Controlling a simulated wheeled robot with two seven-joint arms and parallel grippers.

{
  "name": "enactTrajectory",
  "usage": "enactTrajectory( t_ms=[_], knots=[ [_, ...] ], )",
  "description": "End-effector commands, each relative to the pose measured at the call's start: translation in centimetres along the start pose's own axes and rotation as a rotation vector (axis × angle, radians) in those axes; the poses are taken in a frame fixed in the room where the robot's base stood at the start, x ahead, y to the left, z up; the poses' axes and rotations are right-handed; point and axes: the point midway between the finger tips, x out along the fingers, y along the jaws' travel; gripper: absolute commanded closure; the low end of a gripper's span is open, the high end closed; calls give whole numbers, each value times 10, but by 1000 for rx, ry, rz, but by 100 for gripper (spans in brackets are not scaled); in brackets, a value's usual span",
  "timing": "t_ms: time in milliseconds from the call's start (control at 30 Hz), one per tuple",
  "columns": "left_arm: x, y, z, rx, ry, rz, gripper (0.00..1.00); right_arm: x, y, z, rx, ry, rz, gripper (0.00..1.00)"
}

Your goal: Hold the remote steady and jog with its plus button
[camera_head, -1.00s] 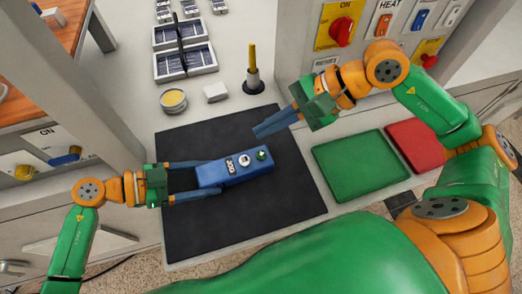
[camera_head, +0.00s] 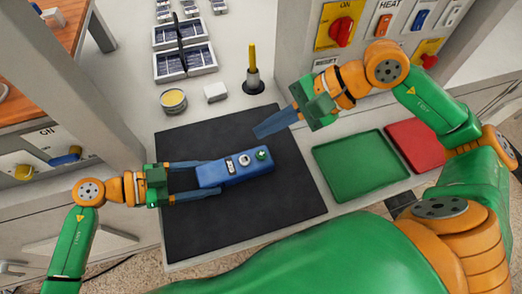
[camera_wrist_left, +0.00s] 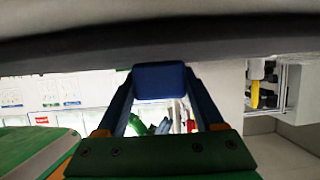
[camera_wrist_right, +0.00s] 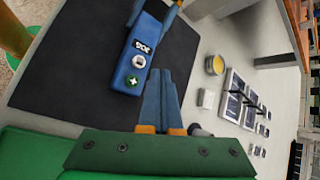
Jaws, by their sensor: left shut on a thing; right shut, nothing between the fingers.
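The remote (camera_head: 235,168) is a blue box with a JOG label, a white round button and a green plus button (camera_head: 262,154) at its right end. It lies over the black mat (camera_head: 240,225). My left gripper (camera_head: 208,178) is shut on the remote's left end, one finger along each long side; the left wrist view shows its end face (camera_wrist_left: 159,80) between the fingers. My right gripper (camera_head: 258,132) is shut and empty, beyond the plus button and apart from it. In the right wrist view the plus button (camera_wrist_right: 132,81) shows left of the shut fingers (camera_wrist_right: 162,100).
A green tray (camera_head: 360,165) and a red tray (camera_head: 412,145) lie right of the mat. A yellow-handled tool in a dark holder (camera_head: 254,82), a white block (camera_head: 216,92) and a round tin (camera_head: 173,101) stand behind it. A switch panel (camera_head: 370,25) rises at the back right.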

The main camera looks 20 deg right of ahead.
Motion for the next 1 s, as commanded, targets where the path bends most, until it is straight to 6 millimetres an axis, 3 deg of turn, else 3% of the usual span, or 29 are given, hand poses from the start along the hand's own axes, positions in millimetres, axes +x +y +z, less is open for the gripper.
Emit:
enactTrajectory(
  t_ms=[600,800,1000],
  knots=[
    [0,0,0,0,1,0,100,-1,-1,0,0,0,-1,100],
    [0,0,0,0,1,0,100,-23,-19,18,-4,-2,-6,100],
    [0,0,0,0,1,0,100,-26,-20,20,0,1,0,100]
  ],
)
